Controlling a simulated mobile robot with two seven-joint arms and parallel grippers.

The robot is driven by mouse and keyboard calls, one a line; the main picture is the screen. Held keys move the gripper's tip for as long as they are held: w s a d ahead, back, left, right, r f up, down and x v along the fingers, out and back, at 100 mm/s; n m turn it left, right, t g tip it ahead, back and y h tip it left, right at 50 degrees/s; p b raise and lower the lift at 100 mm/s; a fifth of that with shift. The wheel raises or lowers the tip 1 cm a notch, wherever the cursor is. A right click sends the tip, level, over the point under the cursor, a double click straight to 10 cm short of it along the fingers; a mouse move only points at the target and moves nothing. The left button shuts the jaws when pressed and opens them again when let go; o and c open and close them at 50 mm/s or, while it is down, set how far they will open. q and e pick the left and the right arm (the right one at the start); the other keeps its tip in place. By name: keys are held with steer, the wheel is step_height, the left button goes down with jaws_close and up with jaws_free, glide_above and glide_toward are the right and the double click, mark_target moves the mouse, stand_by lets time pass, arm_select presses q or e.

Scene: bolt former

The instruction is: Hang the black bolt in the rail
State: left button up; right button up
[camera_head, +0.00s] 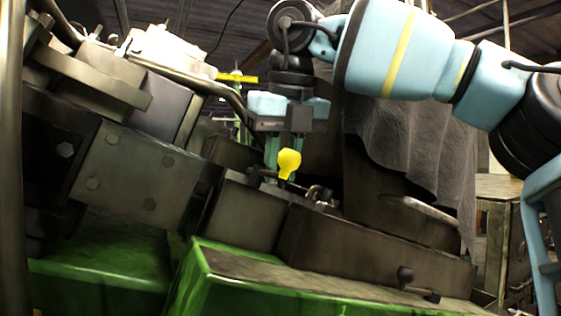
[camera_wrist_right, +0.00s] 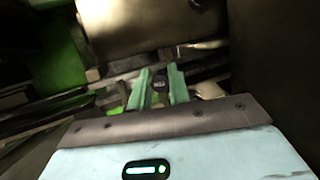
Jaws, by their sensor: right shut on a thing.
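My right gripper (camera_head: 284,165) points down over the machine in the head view, its green fingers partly behind a yellow knob. In the right wrist view its two green fingertips (camera_wrist_right: 159,82) are shut on a small dark round-headed thing, which looks like the black bolt (camera_wrist_right: 159,84). The bolt cannot be made out in the head view. Dark parallel bars (camera_wrist_right: 65,113) run towards the fingertips from the left in the wrist view and may be the rail. Whether the bolt touches them I cannot tell. My left gripper is not in view.
The yellow knob (camera_head: 289,162) stands close in front of the fingers. Metal machine blocks (camera_head: 135,178) rise at the left, and a grey cloth (camera_head: 410,150) hangs behind on the right. A green machine base (camera_head: 215,270) with a dark lever (camera_head: 407,278) lies in front.

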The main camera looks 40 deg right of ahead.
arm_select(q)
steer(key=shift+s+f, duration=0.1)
arm_select(e)
steer(key=shift+f, duration=0.25)
steer(key=o, duration=0.9)
steer(key=shift+s, duration=0.15)
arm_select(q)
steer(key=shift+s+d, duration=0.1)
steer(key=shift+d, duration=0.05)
arm_select(e)
steer(key=shift+f, duration=0.1)
